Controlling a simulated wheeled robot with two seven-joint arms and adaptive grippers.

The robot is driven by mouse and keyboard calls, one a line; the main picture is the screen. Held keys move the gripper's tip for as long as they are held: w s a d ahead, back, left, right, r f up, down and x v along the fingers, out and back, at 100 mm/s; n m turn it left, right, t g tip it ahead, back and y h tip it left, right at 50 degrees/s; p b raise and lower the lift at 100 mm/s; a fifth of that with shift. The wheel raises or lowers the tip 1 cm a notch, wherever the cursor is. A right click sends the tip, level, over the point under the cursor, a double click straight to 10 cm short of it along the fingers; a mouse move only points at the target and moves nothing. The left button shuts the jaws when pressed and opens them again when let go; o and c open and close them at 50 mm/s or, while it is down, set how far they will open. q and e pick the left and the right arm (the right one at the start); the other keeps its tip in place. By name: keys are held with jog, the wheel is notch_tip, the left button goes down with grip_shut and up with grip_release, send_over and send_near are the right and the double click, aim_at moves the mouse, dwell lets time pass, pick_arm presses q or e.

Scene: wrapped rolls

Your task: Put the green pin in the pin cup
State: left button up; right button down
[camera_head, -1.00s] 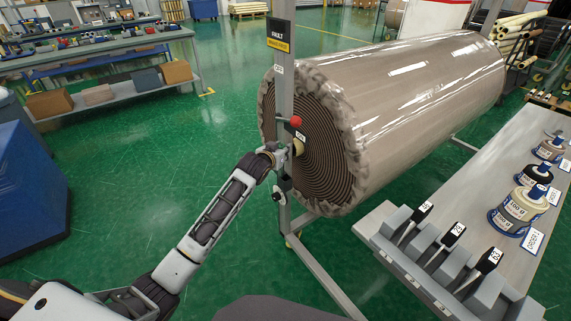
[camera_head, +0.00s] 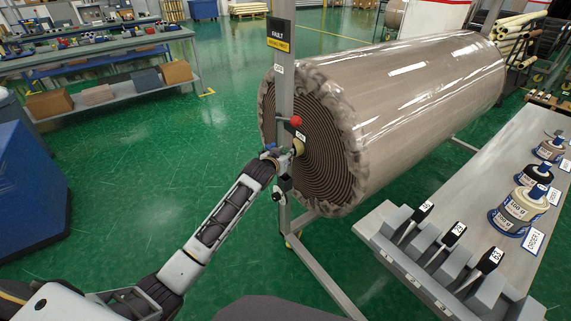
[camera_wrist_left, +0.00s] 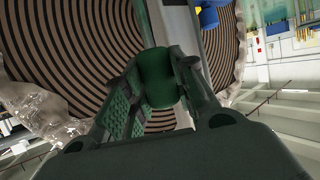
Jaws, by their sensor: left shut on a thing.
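My left gripper (camera_head: 289,157) is at the near end of the large wrapped roll, next to the upright metal post (camera_head: 286,80). In the left wrist view my left gripper (camera_wrist_left: 158,85) is shut on a green cylindrical piece, the green pin (camera_wrist_left: 157,72), with a finger on each side. Behind the pin the brown spiral end of the roll (camera_wrist_left: 80,45) fills much of that view. In the head view the pin is not clearly visible at the gripper. I cannot make out the pin cup. My right gripper is not in view.
The post carries a red knob (camera_head: 295,121) and a yellow-black fault sign (camera_head: 279,35). A grey table (camera_head: 470,190) at right holds black-handled tools in slots and labelled spools. A blue block (camera_head: 30,190) stands at left. Green floor (camera_head: 130,150) between is clear.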

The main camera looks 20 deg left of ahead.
pick_arm(q)
notch_tip(320, 180, down, 3)
jog(key=shift+f, duration=0.2)
jog(key=shift+w+d+f, duration=0.1)
jog(key=shift+d+f, duration=0.1)
jog(key=shift+f, duration=0.15)
jog(key=o, duration=0.8)
jog(key=shift+o, duration=1.2)
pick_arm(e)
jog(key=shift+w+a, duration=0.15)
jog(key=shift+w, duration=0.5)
